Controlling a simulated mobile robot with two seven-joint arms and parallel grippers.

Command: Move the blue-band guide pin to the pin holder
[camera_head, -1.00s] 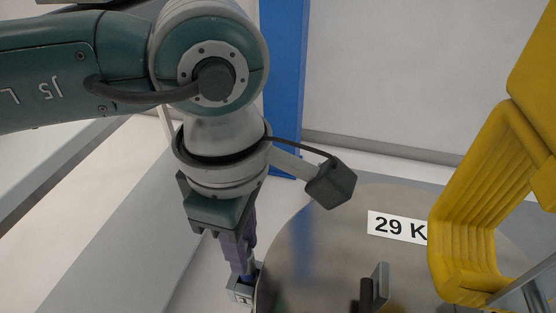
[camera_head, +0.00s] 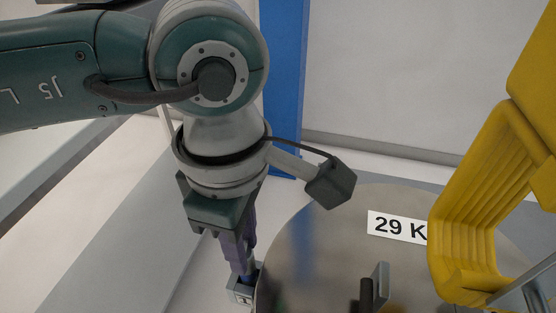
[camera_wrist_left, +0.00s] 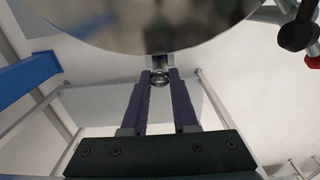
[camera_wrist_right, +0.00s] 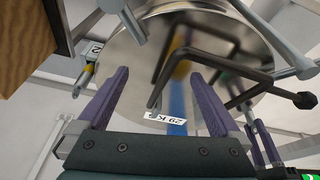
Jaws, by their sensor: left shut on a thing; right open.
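My left gripper (camera_head: 243,274) points down at the left edge of the round metal chamber. It also shows in the left wrist view (camera_wrist_left: 160,82), its purple fingers shut on a small grey round-ended piece, the guide pin (camera_wrist_left: 160,77). Its blue band cannot be made out clearly. A grey block marked 1 (camera_head: 241,292), apparently a pin holder, is right at the fingertips; it also shows in the left wrist view (camera_wrist_left: 159,62). I cannot tell whether the pin is in it. My right gripper (camera_wrist_right: 165,85) is open and empty in the right wrist view.
The chamber top (camera_head: 330,225) bears a 29 K label (camera_head: 397,227) and a dark bent handle (camera_head: 367,292). A yellow ribbed part (camera_head: 470,220) stands at the right. A yellow-banded piece (camera_wrist_right: 85,78) shows beside the chamber. A blue post (camera_head: 284,80) stands behind.

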